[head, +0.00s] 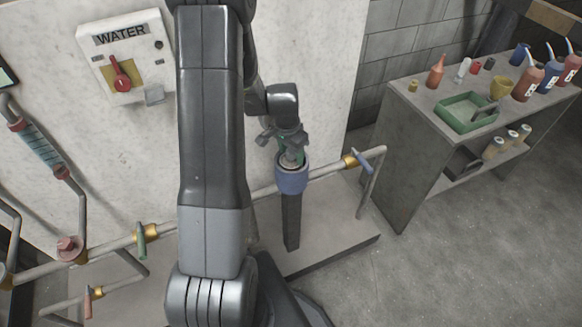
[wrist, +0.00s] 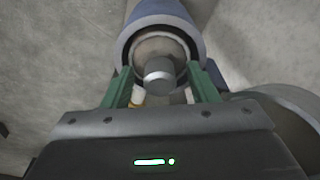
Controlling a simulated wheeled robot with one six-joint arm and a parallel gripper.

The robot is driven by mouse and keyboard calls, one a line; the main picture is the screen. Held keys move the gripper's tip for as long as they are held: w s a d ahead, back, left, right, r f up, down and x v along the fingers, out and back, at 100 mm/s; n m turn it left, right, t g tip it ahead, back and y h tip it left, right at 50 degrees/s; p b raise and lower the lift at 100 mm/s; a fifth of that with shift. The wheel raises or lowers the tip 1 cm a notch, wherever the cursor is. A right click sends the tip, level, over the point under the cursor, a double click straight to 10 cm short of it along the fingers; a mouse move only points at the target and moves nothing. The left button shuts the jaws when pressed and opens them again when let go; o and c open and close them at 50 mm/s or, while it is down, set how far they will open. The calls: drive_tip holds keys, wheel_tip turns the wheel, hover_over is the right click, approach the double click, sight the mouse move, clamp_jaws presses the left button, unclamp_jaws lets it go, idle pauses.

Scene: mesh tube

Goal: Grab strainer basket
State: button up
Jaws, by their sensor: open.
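A blue round housing (head: 291,181) stands on a dark post in the pipe line; it also fills the top of the wrist view (wrist: 195,30). Its open mouth holds a grey-beige round part with a grey knob (wrist: 160,73), which looks like the strainer basket. Its mesh is hidden inside the housing. My gripper (head: 291,154) is at the mouth of the housing. In the wrist view its two green fingers (wrist: 161,84) are spread, one on each side of the knob, with gaps showing. Whether the fingertips touch anything is unclear.
Pipes with coloured valve handles run along both sides of the housing, with a blue handle (head: 363,161) at right. A WATER switch box (head: 125,55) hangs on the wall. A grey workbench (head: 410,150) at right bears a green tray (head: 449,121) and bottles. Floor between is clear.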

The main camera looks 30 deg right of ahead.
drive_tip(key=shift+c, duration=0.2)
clamp_jaws()
drive_tip(key=shift+r, duration=0.2)
